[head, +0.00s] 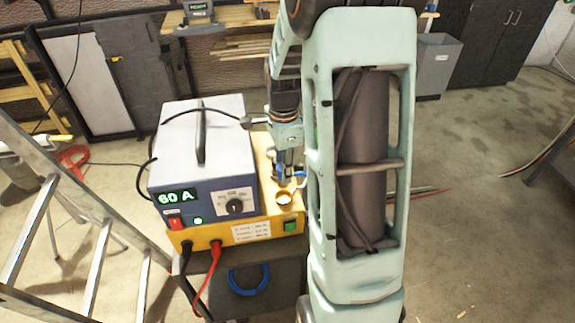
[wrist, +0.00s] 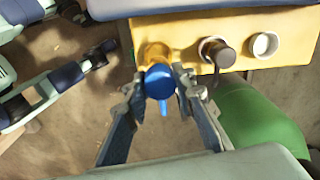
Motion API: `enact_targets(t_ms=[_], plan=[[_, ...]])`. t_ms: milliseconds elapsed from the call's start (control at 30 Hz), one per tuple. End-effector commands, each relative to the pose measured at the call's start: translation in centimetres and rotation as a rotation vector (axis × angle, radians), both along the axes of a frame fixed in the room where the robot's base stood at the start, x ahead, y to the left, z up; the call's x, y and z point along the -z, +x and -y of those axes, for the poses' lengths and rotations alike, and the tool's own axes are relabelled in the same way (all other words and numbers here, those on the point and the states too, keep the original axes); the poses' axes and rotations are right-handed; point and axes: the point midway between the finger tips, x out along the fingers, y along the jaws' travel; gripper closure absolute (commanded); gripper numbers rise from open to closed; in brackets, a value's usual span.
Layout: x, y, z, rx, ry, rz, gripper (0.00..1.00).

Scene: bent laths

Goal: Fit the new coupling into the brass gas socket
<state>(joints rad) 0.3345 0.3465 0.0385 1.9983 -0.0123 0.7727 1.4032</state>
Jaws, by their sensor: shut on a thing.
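My gripper (wrist: 160,84) is shut on a blue coupling (wrist: 159,82) with a round cap and a small blue stub pointing down in the wrist view. The brass socket (wrist: 154,53) shows just beyond the coupling on the yellow unit (wrist: 185,28). The coupling overlaps the socket's near side; I cannot tell whether it is seated in it or only in front of it. In the head view my gripper (head: 284,178) is over the yellow unit's right end, and my arm hides part of that area.
A dark round fitting (wrist: 217,52) and a white-lined cup (wrist: 264,45) sit right of the socket. The grey welder (head: 200,150) reading 60 A stands on the yellow unit, with cables at its front. A ladder (head: 85,225) stands at left. Floor at right is mostly clear.

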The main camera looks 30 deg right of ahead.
Motion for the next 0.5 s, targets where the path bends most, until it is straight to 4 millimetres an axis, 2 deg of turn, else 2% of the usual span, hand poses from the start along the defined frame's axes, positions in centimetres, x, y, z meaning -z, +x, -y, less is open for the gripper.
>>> enact_targets(t_ms=[500], plan=[[4.9, 0.0, 0.0, 0.001, 0.0, -0.001, 1.0]])
